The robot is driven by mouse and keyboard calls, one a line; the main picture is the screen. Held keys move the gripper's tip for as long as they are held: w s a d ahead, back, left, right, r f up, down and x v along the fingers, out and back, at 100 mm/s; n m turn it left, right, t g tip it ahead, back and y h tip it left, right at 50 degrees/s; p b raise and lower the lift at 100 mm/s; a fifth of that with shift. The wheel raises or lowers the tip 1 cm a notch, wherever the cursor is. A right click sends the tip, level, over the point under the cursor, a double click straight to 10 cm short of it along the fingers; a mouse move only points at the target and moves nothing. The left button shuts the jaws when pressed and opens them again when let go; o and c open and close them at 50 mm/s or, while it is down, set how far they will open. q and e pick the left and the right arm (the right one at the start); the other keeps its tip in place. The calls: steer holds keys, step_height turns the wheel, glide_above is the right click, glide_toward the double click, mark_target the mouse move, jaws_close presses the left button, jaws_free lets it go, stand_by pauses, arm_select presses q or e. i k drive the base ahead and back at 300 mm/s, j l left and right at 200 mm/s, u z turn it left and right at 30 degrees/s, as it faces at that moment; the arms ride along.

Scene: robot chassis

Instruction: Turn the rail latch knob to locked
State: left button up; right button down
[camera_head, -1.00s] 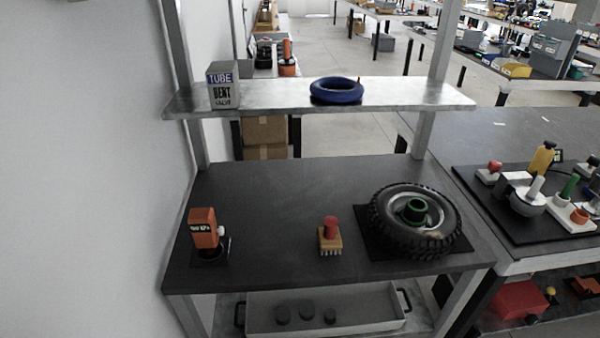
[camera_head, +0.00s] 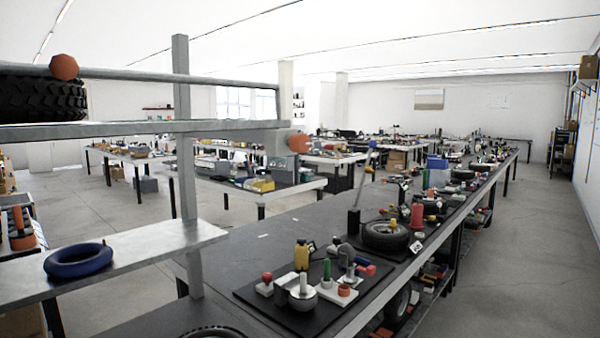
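Two orange faceted knobs show in the head view. One knob (camera_head: 64,67) sits at the upper metal rail (camera_head: 150,78) at the upper left. The other knob (camera_head: 298,143) is at the right end of the lower metal rail (camera_head: 110,131), beside a pale block. I cannot tell which one is the rail latch knob, or whether it is locked. Neither of my grippers is in view.
A black tyre (camera_head: 42,100) lies between the two rails. A blue ring (camera_head: 77,261) lies on the metal shelf (camera_head: 150,245) by an upright post (camera_head: 187,190). A dark mat (camera_head: 290,312) with several tools lies on the bench. Open floor (camera_head: 540,230) shows at the right.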

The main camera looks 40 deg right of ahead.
mark_target(298, 142)
steer(key=z, duration=1.25)
